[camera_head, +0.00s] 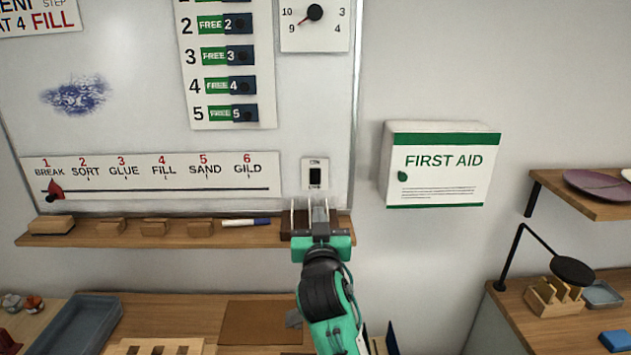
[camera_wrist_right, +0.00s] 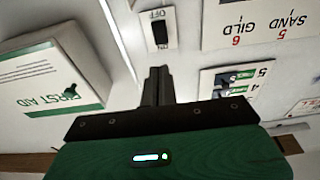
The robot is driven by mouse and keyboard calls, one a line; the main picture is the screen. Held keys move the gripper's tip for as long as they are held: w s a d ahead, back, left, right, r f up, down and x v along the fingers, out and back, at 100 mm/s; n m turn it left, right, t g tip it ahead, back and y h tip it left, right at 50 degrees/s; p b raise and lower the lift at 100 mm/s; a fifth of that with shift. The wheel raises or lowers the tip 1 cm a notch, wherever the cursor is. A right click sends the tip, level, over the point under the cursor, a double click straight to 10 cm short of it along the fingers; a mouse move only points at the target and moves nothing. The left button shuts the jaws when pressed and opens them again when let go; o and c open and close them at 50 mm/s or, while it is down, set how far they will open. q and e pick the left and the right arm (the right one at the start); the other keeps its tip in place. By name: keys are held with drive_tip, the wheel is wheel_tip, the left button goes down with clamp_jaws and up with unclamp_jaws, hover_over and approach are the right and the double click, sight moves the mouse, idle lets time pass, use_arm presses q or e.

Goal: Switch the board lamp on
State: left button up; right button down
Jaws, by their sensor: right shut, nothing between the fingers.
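The board lamp's switch (camera_head: 315,175) is a white plate with a dark rocker, low on the right side of the whiteboard (camera_head: 130,100). It also shows at the top of the wrist view (camera_wrist_right: 160,30), upside down, with the OFF label at its lower end on the board. Which way the rocker is tipped I cannot tell. My right gripper (camera_head: 320,207) is just below the switch in the head view, fingers pointing up toward the board. Its fingers (camera_wrist_right: 157,72) are shut together and empty, apart from the switch in the wrist view. My left gripper is not in view.
A wooden ledge (camera_head: 75,232) with several blocks and a marker (camera_head: 245,222) runs under the board, close to the gripper. A first aid box (camera_head: 440,163) hangs to the right. A black desk lamp (camera_head: 572,270) stands at far right. The wall between is clear.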

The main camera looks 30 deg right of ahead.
sight(316, 173)
drive_tip(key=p+x, duration=0.5)
drive_tip(key=x, duration=0.7)
drive_tip(key=shift+r+p, duration=0.15)
drive_tip(key=shift+p, duration=0.15)
drive_tip(key=shift+w+d, duration=0.3)
drive_tip(key=shift+w, duration=0.25)
drive_tip(key=shift+w+d, duration=0.1)
drive_tip(key=shift+d, duration=0.05)
drive_tip(key=shift+r, duration=0.1)
